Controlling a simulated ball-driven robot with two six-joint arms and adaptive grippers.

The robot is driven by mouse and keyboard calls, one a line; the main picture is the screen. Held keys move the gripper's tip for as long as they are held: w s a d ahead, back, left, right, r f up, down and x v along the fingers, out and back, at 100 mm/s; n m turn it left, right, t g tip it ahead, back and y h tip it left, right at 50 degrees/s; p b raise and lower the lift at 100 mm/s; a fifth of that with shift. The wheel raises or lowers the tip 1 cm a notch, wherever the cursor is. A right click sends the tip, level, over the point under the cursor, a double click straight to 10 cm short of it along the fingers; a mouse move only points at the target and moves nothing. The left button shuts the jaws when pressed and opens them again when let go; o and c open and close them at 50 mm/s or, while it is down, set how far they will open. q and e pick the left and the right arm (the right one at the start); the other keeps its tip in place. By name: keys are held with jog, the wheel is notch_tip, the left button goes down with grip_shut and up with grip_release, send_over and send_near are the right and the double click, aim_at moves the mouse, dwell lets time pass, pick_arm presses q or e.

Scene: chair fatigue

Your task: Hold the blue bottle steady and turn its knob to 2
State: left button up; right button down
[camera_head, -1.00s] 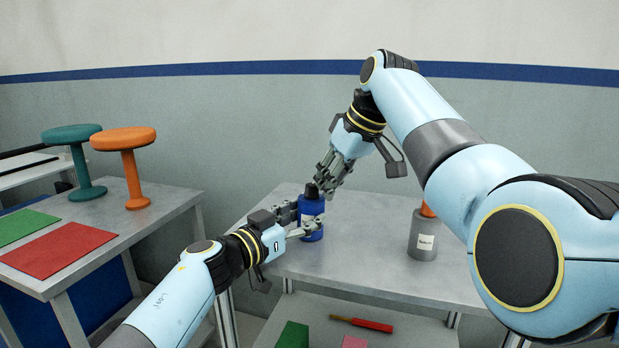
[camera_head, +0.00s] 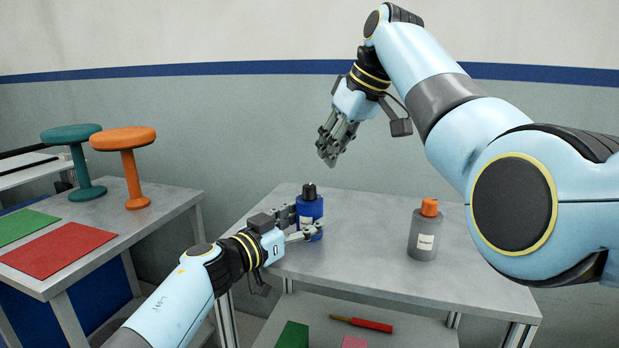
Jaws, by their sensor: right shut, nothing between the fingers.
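The blue bottle (camera_head: 310,210) stands upright on the grey table near its back left edge, with a pale label partly hidden. Its black knob (camera_head: 309,191) is on top, uncovered; any numbers on it are too small to read. My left gripper (camera_head: 304,224) has its fingers around the bottle's body from the left and is shut on it. My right gripper (camera_head: 328,160) is above the bottle and slightly to its right, apart from the knob. Its fingers are together with nothing between them.
A grey bottle with an orange cap (camera_head: 423,230) stands on the table (camera_head: 365,262) to the right. A red-handled tool (camera_head: 370,325) lies on the lower shelf. A left table holds a teal stool (camera_head: 80,160), an orange stool (camera_head: 130,165), a green mat (camera_head: 22,226) and a red mat (camera_head: 58,249).

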pick_arm(q)
jog(key=o, duration=0.4)
jog(key=shift+w, duration=0.15)
jog(key=shift+r, duration=0.15)
